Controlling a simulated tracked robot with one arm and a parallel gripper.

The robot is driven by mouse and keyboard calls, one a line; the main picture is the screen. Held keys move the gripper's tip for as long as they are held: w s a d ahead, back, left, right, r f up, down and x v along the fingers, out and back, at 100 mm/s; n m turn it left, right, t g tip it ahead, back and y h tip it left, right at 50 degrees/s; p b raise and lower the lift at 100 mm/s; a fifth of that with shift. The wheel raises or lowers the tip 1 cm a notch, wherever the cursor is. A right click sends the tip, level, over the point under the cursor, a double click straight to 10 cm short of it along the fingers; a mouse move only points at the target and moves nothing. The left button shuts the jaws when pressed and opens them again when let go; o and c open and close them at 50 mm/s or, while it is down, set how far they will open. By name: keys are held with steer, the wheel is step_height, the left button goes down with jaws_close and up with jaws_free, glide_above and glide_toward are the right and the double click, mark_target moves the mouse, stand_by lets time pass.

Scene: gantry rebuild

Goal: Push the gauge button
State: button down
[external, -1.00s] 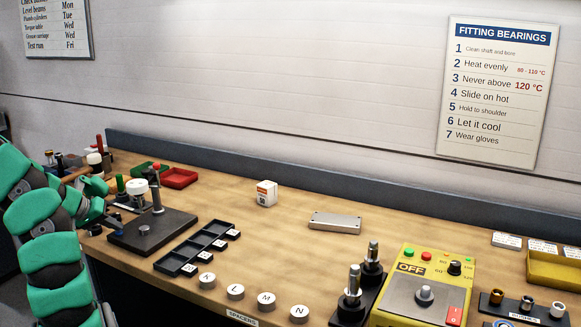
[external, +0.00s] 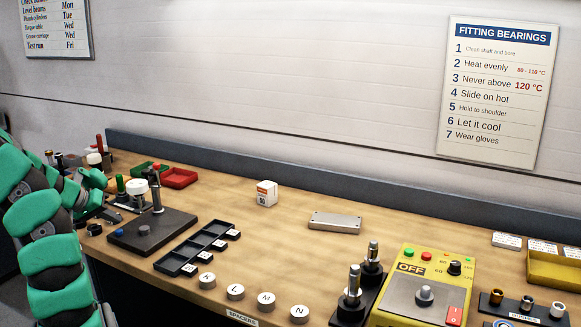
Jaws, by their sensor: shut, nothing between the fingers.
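The gauge (external: 139,187), with a round white-topped head on a post, stands on a dark base plate (external: 165,228) at the left of the bench. A blue button (external: 119,232) shows at the left front of this plate. My gripper (external: 112,219) is small, dark and partly hidden by my green arm. It is shut and empty, just behind and left of the blue button. It appears apart from the button. A small round grey knob (external: 144,231) is on the plate to the right of the button.
A black compartment tray (external: 190,252) with white labelled tiles lies right of the gauge plate. Lettered round pieces (external: 235,292) line the front edge. Red (external: 180,178) and green bins stand behind. A yellow control box (external: 405,300) is at the right.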

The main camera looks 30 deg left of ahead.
mark_target(115, 232)
steer(key=shift+r+p, duration=0.3)
steer(key=shift+r, duration=1.95)
steer(key=w+d+r+m+y+p, duration=0.1)
steer(key=w+d+r, duration=0.3)
steer(key=r, duration=0.5)
steer(key=w+d+r+m+t+y, duration=0.1)
steer(key=w+d+r, duration=0.35)
steer(key=r, duration=0.35)
steer(key=w+d+r+m+y+p, duration=0.1)
steer(key=w+d+r+m, duration=0.2)
steer(key=r, duration=0.6)
steer(key=s+d+r+t, duration=0.1)
steer(key=d+r+t, duration=0.1)
steer(key=d+r, duration=0.4)
steer(key=s+d+r+t+p, duration=0.1)
steer(key=d+r, duration=0.6)
steer(key=r, duration=0.6)
steer(key=s+d+r+t, duration=0.1)
steer(key=d+r+t, duration=0.1)
steer(key=d+r, duration=0.5)
step_height(115, 232, up, 3)
steer(key=shift+f+t, duration=0.1)
steer(key=shift+t, duration=0.2)
steer(key=c, duration=2.1)
jaws_free()
steer(key=shift+s, duration=0.1)
steer(key=shift+c, duration=0.2)
